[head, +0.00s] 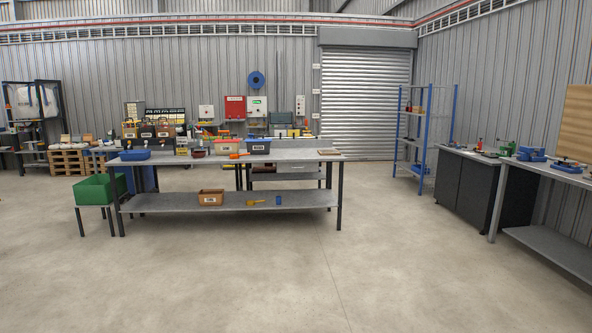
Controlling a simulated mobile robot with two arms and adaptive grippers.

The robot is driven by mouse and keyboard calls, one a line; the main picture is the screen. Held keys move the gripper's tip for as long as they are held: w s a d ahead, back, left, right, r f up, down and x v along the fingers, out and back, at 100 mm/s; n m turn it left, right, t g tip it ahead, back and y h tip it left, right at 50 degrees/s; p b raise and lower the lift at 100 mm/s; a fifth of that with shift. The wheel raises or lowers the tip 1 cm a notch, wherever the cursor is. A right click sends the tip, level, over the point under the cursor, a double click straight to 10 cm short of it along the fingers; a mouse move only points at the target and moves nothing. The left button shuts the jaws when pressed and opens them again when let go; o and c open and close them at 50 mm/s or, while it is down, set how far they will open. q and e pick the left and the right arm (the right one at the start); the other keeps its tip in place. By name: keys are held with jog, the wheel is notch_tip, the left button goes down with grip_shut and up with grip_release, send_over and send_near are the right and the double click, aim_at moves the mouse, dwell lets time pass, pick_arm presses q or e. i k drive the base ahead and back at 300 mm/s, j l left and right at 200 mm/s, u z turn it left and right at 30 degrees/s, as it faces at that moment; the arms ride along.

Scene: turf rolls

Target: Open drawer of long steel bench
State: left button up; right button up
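A long steel bench (190,162) with dark legs and a lower shelf (170,204) stands across the middle of the head view, some distance away. No drawer front shows clearly on its near side. Neither of my grippers is in view.
A green bin (95,190) on a stand is at the bench's left end. A blue shelf rack (423,130), a dark cabinet (463,182) and another bench (560,175) line the right. The concrete floor (300,280) in front is clear.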

aim_at(306, 166)
jog(key=i, duration=7.1)
jog(key=j+u, duration=0.05)
jog(key=j, duration=0.3)
